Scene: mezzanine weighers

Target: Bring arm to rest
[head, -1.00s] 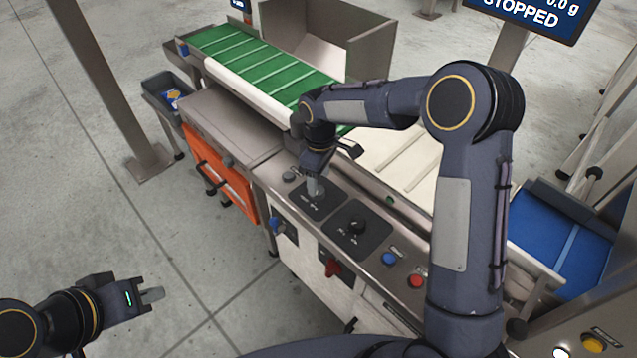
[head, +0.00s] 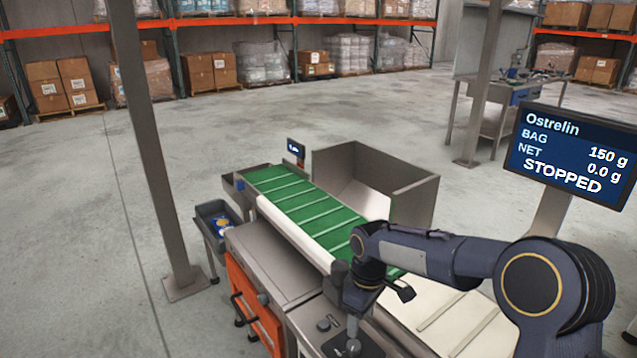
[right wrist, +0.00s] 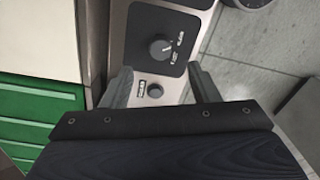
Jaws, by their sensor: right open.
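My right arm reaches across the weigher from the right in the head view. My right gripper (head: 352,344) points down low over the control panel's dark plate, near the bottom edge, and is partly cut off there. In the right wrist view its two fingers (right wrist: 162,80) stand apart with nothing held. A small dark button (right wrist: 155,90) shows between the fingers, and a black rotary knob (right wrist: 161,48) on a dark plate lies just past the tips. Whether the fingers touch the panel I cannot tell. My left gripper is out of view.
A green cleated belt (head: 305,208) runs beside my right arm, with a steel hopper (head: 412,195) behind it. A screen (head: 573,157) reads STOPPED, NET 0.0 g. A steel post (head: 150,150), a grey bin (head: 222,211) and an orange-fronted cabinet (head: 262,318) stand left. Open floor lies beyond.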

